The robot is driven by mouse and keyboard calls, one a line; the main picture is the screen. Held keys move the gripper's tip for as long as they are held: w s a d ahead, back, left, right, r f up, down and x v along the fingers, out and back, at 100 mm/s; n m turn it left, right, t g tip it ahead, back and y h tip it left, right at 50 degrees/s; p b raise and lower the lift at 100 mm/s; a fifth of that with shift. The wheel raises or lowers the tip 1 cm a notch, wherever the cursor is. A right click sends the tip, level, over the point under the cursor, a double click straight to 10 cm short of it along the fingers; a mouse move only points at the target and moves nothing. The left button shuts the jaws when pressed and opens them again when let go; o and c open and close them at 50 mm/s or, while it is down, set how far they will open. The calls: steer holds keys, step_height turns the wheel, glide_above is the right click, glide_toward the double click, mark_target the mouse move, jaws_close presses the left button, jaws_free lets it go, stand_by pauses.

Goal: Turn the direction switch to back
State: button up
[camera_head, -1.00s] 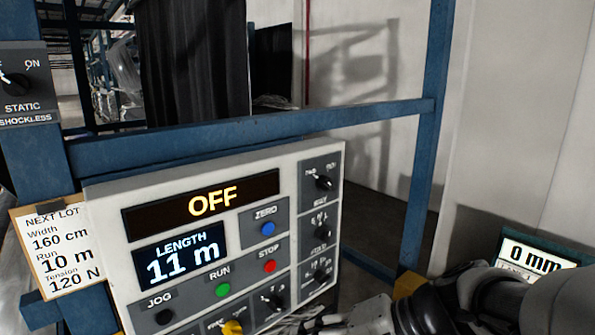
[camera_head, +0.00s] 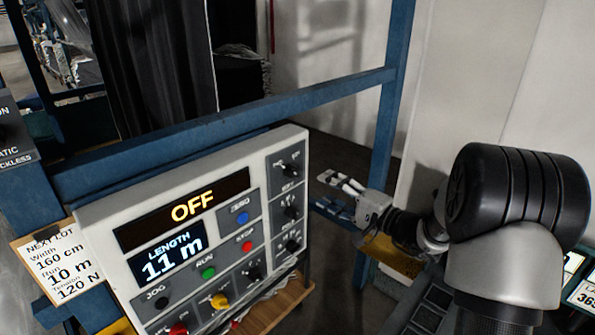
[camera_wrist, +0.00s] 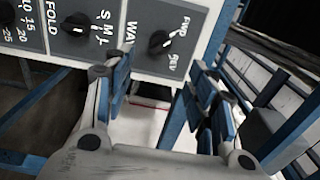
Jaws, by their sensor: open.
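The control panel (camera_head: 120,235) is a white box with a dark display reading OFF and a blue one reading LENGTH 11 m. The direction switch (camera_head: 290,170) is a black knob at its top right corner. In the wrist view the direction switch (camera_wrist: 158,42) sits between FWD and REV labels, and its white mark appears turned toward FWD. My gripper (camera_head: 333,194) is open and empty, to the right of the panel and apart from it. In the wrist view my gripper's fingers (camera_wrist: 160,88) stand below the knob on either side.
The S/M/L fold knob (camera_wrist: 75,22) is beside the direction switch. Blue, green and red buttons (camera_head: 246,246) and more knobs crowd the panel. A blue frame rail (camera_head: 240,122) runs behind it, with a blue post (camera_head: 391,110) behind my gripper. A paper card (camera_head: 60,265) hangs at left.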

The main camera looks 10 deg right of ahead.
mark_target(297, 174)
steer(key=p+x, duration=0.2)
steer(key=x, duration=0.9)
steer(key=shift+w+a, duration=0.1)
steer(key=shift+c, duration=0.3)
steer(key=c, duration=1)
